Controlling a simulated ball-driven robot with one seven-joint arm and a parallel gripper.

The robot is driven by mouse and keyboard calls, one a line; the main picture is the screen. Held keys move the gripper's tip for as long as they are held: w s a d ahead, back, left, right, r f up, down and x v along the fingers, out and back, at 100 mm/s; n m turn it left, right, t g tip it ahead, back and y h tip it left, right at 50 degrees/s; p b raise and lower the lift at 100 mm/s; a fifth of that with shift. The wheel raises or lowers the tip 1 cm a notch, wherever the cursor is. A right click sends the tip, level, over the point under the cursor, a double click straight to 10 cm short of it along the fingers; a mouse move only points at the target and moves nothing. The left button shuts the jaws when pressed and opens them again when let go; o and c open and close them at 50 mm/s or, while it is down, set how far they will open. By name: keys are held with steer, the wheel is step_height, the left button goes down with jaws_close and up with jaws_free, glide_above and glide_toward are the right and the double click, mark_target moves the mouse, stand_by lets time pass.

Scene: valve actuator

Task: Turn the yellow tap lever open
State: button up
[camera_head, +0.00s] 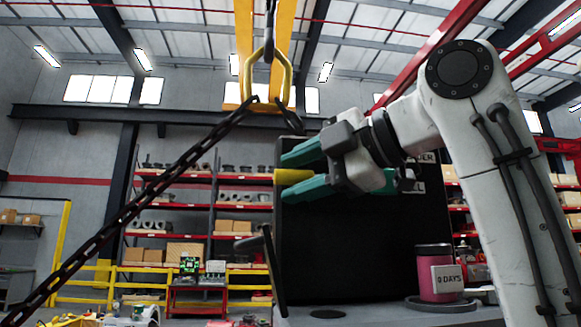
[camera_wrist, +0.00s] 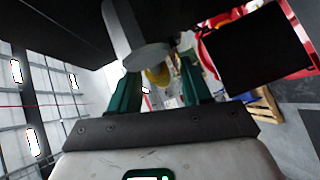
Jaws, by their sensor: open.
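The yellow tap lever (camera_head: 293,176) shows in the head view as a short yellow piece between the two green fingers of my gripper (camera_head: 286,178). In the wrist view a rounded yellow part (camera_wrist: 157,76) shows between the fingers, partly covered by a grey rounded piece (camera_wrist: 140,50). My gripper is open, with one finger above the lever and one below it in the head view. I cannot tell whether either finger touches it. The tap's body is not clearly seen.
A black box-like unit (camera_head: 365,245) stands behind my gripper. A pink canister (camera_head: 434,275) stands on the grey surface (camera_head: 385,316) at the right. A dark chain (camera_head: 150,205) hangs diagonally at the left from a yellow hook frame. Shelves stand far behind.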

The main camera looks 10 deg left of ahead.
steer(key=shift+x, duration=0.85)
steer(key=shift+f, duration=0.1)
jaws_close()
